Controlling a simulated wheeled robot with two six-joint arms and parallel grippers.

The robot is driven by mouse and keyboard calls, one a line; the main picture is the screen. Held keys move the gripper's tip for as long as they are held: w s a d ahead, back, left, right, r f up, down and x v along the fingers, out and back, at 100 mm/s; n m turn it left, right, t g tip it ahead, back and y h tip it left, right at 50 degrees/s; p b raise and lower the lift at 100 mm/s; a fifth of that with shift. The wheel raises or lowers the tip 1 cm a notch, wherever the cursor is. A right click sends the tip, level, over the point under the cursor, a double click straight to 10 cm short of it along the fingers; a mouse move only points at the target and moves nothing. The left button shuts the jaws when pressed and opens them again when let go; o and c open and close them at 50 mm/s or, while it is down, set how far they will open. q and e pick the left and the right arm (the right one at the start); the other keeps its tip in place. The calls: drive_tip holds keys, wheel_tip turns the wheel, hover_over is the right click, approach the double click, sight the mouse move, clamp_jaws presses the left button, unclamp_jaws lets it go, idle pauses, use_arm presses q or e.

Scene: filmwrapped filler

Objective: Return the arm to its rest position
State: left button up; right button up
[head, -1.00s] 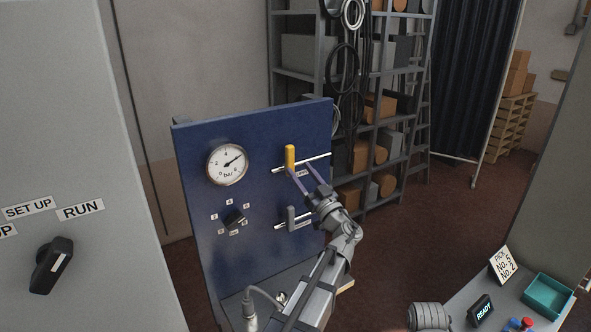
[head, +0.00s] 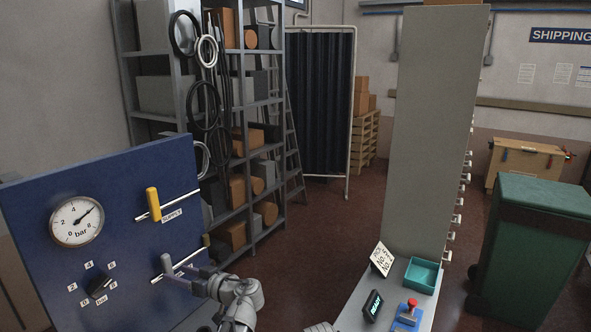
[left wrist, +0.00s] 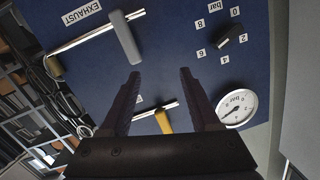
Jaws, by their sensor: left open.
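The blue panel (head: 110,255) stands at the left of the head view. It carries a yellow handle (head: 153,203) and, lower down, a grey handle (head: 168,266), each on a pale pipe. My left gripper (head: 197,277) is low in front of the panel, close to the grey handle in the picture; its fingertips are hard to make out there. In the left wrist view its two dark fingers (left wrist: 160,74) are spread, with nothing between them but the panel behind. That view shows the grey handle (left wrist: 125,38) and the yellow handle (left wrist: 163,122) beyond the fingers.
A pressure gauge (head: 77,222) and a dark knob (head: 100,287) are on the panel. Shelving (head: 205,85) stands behind. Open floor lies between.

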use_arm(q)
drive_tip(key=s+d+f+m+g+h+b, duration=0.2)
drive_tip(key=s+d+f+m+h, duration=0.3)
drive_tip(key=f, duration=0.5)
drive_tip(key=s+d+f+m+g+h+b, duration=0.25)
drive_tip(key=s+d+f, duration=0.35)
drive_tip(key=d+f, duration=0.3)
drive_tip(key=s+d+f+m+g+h+b, duration=0.2)
drive_tip(key=s+d+f+m+h, duration=0.4)
drive_tip(key=s+d, duration=0.4)
drive_tip(key=shift+s+d+f, duration=0.15)
drive_tip(key=shift+d+f, duration=0.65)
use_arm(e)
wheel_tip(320, 180, down, 7)
drive_tip(key=shift+f, duration=0.2)
use_arm(q)
drive_tip(key=shift+m+g, duration=0.25)
